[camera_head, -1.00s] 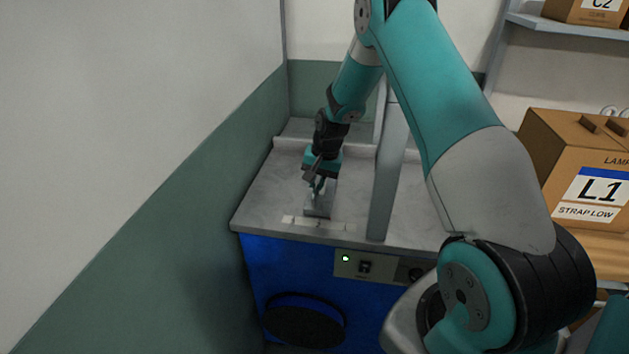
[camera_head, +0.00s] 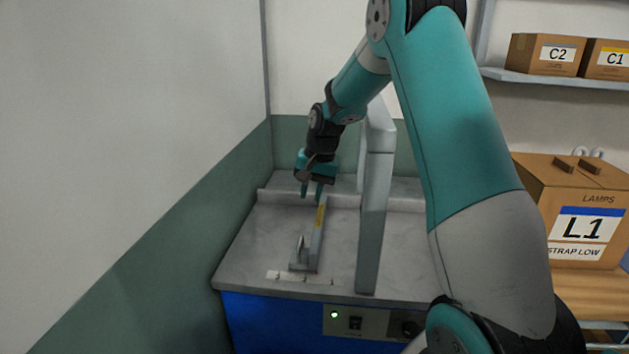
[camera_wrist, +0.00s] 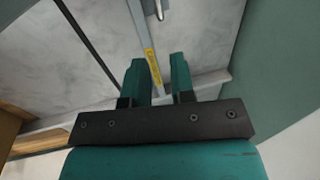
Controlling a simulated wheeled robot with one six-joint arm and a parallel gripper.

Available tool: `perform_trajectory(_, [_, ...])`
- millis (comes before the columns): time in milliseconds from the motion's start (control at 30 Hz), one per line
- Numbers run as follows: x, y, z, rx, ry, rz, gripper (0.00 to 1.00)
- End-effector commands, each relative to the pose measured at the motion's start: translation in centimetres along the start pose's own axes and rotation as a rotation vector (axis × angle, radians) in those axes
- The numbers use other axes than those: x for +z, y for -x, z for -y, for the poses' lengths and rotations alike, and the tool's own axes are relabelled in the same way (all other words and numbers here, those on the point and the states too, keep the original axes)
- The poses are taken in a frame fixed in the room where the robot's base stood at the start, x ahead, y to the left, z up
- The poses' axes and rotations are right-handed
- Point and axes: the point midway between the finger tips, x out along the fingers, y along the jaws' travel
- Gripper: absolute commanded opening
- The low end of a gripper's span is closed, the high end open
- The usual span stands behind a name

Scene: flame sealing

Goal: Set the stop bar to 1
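The stop bar (camera_head: 315,243) is a long grey bar with a yellow label, lying front to back on the grey worktop. A small upright metal handle (camera_head: 301,247) stands at its near end. That end meets a white scale strip (camera_head: 285,275) near the strip's middle; its numbers are too small to read. My gripper (camera_head: 311,194) is open and empty above the bar's far part, fingers pointing down and apart from the handle. In the wrist view my gripper (camera_wrist: 158,62) has a clear gap between its fingers, with the bar (camera_wrist: 147,40) showing beyond it.
A grey upright post (camera_head: 373,215) stands right of the bar. The worktop (camera_head: 250,245) has a raised back lip, and a green-and-white wall is close on its left. A green light (camera_head: 334,315) glows on the front panel. A lamp carton (camera_head: 577,210) sits at right.

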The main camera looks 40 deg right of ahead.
Motion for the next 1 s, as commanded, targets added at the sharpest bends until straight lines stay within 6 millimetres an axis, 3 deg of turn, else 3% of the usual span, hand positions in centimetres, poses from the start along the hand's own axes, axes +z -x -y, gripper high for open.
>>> perform_trajectory(233, [0.0,3.6,0.0,-0.001,0.0,-0.002,0.23])
perform_trajectory(600, [0.0,4.3,0.0,0.0,0.0,0.001,0.23])
perform_trajectory(667, [0.1,4.4,0.1,0.0,0.004,0.001,0.35])
perform_trajectory(733, [1.0,4.6,0.7,-0.004,0.037,0.005,0.38])
perform_trajectory(767, [1.9,4.8,1.3,-0.007,0.065,0.008,0.38])
perform_trajectory(867, [7.0,6.1,3.9,-0.028,0.237,0.026,0.38])
perform_trajectory(967, [15.4,7.6,6.3,-0.065,0.504,0.057,0.38])
perform_trajectory(1000, [19.0,8.1,6.8,-0.082,0.621,0.072,0.38])
